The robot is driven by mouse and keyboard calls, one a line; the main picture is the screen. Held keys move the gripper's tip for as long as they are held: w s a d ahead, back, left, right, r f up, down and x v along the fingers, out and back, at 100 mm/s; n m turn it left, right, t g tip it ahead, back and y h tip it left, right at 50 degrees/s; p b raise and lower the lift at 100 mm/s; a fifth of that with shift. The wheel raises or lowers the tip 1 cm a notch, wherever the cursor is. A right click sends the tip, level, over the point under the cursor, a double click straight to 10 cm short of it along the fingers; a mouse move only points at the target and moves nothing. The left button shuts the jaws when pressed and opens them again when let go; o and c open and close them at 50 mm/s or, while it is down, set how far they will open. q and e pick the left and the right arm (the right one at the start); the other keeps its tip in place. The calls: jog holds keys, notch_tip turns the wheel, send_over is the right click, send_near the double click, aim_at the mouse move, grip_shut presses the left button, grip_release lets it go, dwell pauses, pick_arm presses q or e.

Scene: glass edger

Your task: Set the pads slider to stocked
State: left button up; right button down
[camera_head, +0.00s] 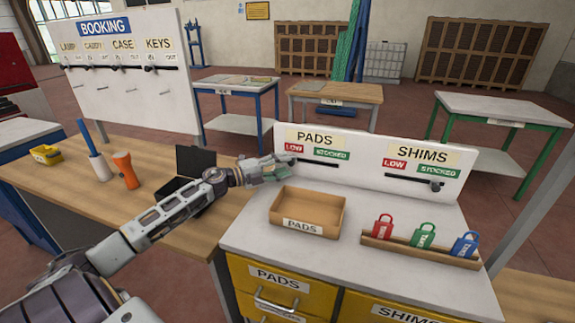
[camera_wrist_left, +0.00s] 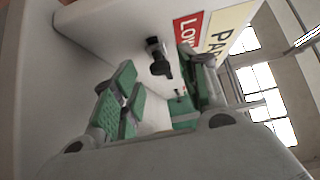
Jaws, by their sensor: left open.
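The white slider board (camera_head: 360,190) stands upright at the back of the white-topped cabinet. Its PADS label (camera_head: 314,138) sits above a red LOW tag (camera_head: 294,147) and a green STOCKED tag (camera_head: 331,155). My left gripper (camera_head: 280,170) is open at the LOW end of the pads slot and hides the knob in the head view. The left wrist view shows a dark knob (camera_wrist_left: 158,58) near the red LOW tag, in the gap between the open green-padded fingers (camera_wrist_left: 160,88). I cannot tell whether either finger touches it. My right gripper is not in view.
The shims knob (camera_head: 435,186) is at its STOCKED end. An open cardboard PADS tray (camera_head: 308,229) and a wooden rack (camera_head: 420,250) with red, green and blue padlocks stand in front of the board.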

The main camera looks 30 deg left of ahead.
aim_at(292, 162)
pick_arm(q)
jog(key=shift+w+d, duration=0.35)
jog(key=shift+w, duration=0.25)
jog(key=shift+w+d, duration=0.25)
jog(key=shift+w, duration=0.15)
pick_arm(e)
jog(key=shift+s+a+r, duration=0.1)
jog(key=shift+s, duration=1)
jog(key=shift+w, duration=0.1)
